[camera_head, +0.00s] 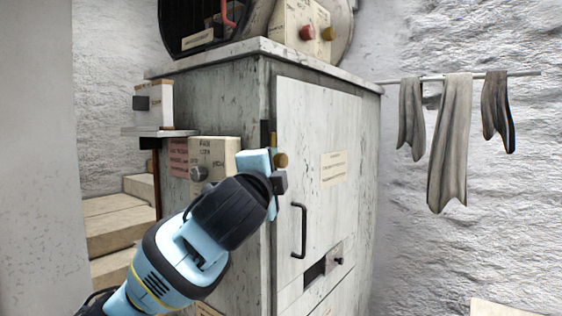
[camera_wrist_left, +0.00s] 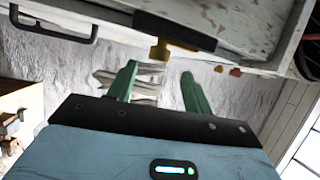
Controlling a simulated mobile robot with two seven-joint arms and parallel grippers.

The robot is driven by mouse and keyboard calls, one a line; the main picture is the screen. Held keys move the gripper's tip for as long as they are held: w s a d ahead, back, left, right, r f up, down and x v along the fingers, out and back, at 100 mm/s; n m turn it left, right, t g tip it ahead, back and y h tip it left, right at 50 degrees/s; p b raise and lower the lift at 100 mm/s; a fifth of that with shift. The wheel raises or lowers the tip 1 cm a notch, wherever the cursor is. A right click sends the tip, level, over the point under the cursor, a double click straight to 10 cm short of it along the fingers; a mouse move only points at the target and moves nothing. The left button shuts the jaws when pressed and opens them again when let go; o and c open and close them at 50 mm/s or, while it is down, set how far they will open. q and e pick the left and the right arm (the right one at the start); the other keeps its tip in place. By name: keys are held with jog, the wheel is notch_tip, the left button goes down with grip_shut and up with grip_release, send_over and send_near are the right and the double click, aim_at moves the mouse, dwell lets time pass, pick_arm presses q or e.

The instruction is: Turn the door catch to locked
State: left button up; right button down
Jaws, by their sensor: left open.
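The door catch (camera_head: 281,160) is a small brass knob near the left edge of the pale cabinet door (camera_head: 335,205). In the left wrist view the catch (camera_wrist_left: 160,50) juts from a dark bar (camera_wrist_left: 175,30). My left gripper (camera_head: 267,182) is at the cabinet's front corner, close to the catch and partly covering the area around it. In the left wrist view its two green fingers (camera_wrist_left: 158,85) are apart with nothing held between them, and the brass knob lies just beyond their tips. I cannot tell whether they touch. My right gripper is not in view.
A dark bar handle (camera_head: 303,230) is on the door below the catch. A control box (camera_head: 212,160) and a small shelf (camera_head: 160,132) stick out from the cabinet's left side. Grey cloths (camera_head: 450,140) hang on a rail at right. Steps (camera_head: 115,225) are at left.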

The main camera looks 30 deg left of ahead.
aim_at(280, 163)
pick_arm(q)
jog(key=shift+x, duration=3.95)
jog(key=shift+d, duration=0.1)
jog(key=shift+c, duration=0.2)
jog(key=shift+f, duration=0.1)
jog(key=c, duration=0.9)
